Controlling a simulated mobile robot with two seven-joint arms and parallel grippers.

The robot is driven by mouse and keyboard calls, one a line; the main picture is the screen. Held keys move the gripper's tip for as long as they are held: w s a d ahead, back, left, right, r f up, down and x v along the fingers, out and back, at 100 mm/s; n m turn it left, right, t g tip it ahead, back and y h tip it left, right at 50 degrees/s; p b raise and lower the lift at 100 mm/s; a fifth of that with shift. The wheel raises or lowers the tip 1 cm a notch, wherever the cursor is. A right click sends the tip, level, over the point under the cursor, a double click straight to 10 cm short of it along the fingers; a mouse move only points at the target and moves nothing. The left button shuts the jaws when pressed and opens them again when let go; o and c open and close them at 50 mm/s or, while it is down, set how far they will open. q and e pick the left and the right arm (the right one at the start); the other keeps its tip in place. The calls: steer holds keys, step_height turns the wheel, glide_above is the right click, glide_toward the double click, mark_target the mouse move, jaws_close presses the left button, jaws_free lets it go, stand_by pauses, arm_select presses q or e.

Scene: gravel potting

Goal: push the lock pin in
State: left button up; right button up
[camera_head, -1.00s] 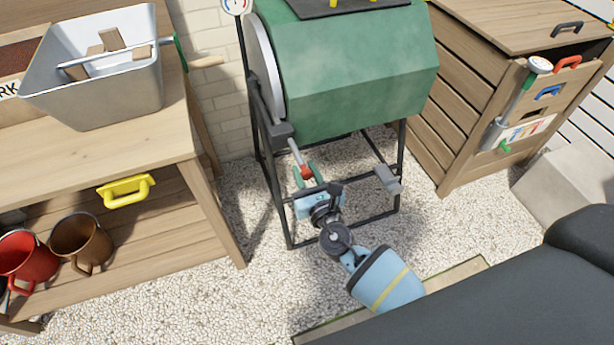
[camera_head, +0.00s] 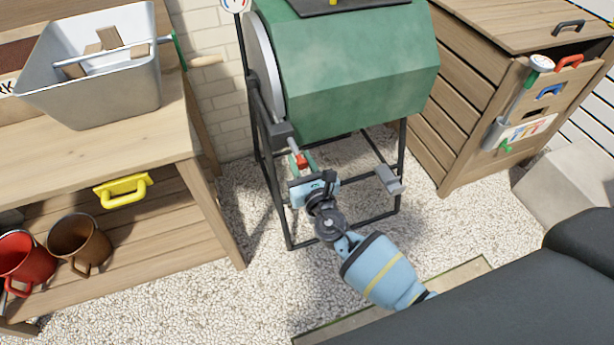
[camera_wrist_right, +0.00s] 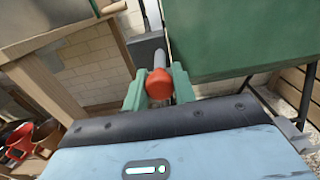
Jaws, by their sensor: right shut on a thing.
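The lock pin has a red knob (camera_head: 300,162) and a grey shaft that runs up into a dark block (camera_head: 280,132) on the drum's black frame. In the right wrist view the red knob (camera_wrist_right: 158,84) sits between my green fingers, with a short length of grey shaft (camera_wrist_right: 159,60) showing before the block (camera_wrist_right: 147,48). My right gripper (camera_head: 304,163) is shut on the knob, below and in front of the block. How far the shaft goes inside the block is hidden. My left gripper is not in view.
The green drum (camera_head: 350,75) hangs above and right of my gripper. A grey pedal-like part (camera_head: 388,179) sits on the frame to the right. The wooden bench (camera_head: 120,160) stands left and a wooden cabinet (camera_head: 470,110) right. Gravel is open around the frame.

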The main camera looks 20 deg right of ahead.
steer(key=shift+w+b, duration=0.45)
steer(key=shift+w, duration=0.7)
steer(key=o, duration=1.1)
steer(key=shift+c, duration=0.2)
steer(key=shift+s+p, duration=0.65)
steer(key=shift+s, duration=1)
steer(key=shift+s+d+p, duration=0.1)
steer(key=shift+s+p, duration=0.45)
steer(key=shift+s, duration=2.35)
